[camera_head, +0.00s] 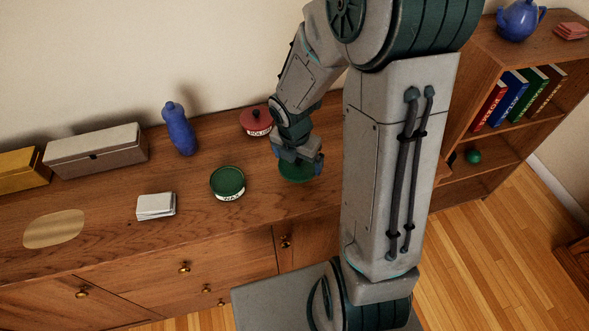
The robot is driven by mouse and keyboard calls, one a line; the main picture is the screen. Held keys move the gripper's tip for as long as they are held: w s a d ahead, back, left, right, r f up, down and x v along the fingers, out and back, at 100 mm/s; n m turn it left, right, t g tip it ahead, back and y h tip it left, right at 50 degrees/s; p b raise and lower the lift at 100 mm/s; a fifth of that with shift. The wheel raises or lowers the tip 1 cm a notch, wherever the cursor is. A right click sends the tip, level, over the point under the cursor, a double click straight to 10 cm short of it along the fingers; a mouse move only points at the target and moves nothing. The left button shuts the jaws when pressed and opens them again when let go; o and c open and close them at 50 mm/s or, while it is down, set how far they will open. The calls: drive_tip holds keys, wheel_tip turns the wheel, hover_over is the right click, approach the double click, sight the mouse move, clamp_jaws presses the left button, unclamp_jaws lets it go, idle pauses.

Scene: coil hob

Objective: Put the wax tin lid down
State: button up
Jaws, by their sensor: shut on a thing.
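The green wax tin (230,195) stands on the wooden cabinet top, with a white label on its front. Its top looks like a dark green round inside a lighter rim. My gripper (305,160) points down to the right of the tin and is shut on the green wax tin lid (294,175). The lid is round and looks about level, low over the cabinet top. I cannot tell whether it touches the wood. The fingers and arm hide part of the lid.
A red labelled tin (257,122) stands behind the gripper. Bare wood (262,205) shows in front of the lid. A bookshelf (455,120) stands right.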

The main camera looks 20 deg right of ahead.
sight(294, 168)
drive_tip(key=shift+w+a+f, duration=0.3)
drive_tip(key=shift+w+f, duration=0.05)
drive_tip(key=shift+w, duration=0.05)
drive_tip(key=shift+f+b, duration=0.4)
drive_tip(key=shift+f, duration=1.55)
drive_tip(key=shift+f, duration=0.15)
drive_tip(key=o, duration=0.6)
